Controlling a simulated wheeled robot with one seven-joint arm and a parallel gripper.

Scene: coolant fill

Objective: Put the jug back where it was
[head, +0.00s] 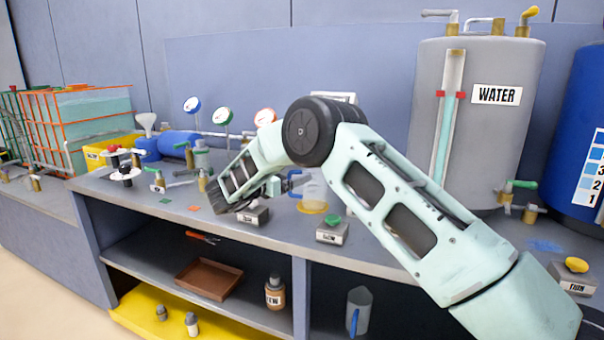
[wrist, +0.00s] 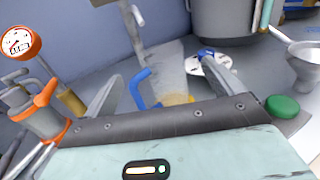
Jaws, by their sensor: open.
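A clear jug (head: 313,186) with yellow at its base stands on the bench, partly behind my arm in the head view. In the wrist view the jug (wrist: 172,68) looks translucent, with a blue handle (wrist: 139,88) on its left side. My gripper (wrist: 162,70) is open, its fingers spread to either side of the handle and the jug's lower part. I cannot tell whether a finger touches the jug. In the head view my gripper (head: 292,183) is small and partly hidden, just left of the jug.
A green button box (head: 332,230) stands in front of the jug. The WATER tank (head: 480,120) and a blue tank (head: 585,140) stand at the right. Gauges (head: 192,104) and valves crowd the left. A grey vessel with a blue handle (head: 358,310) is under the bench.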

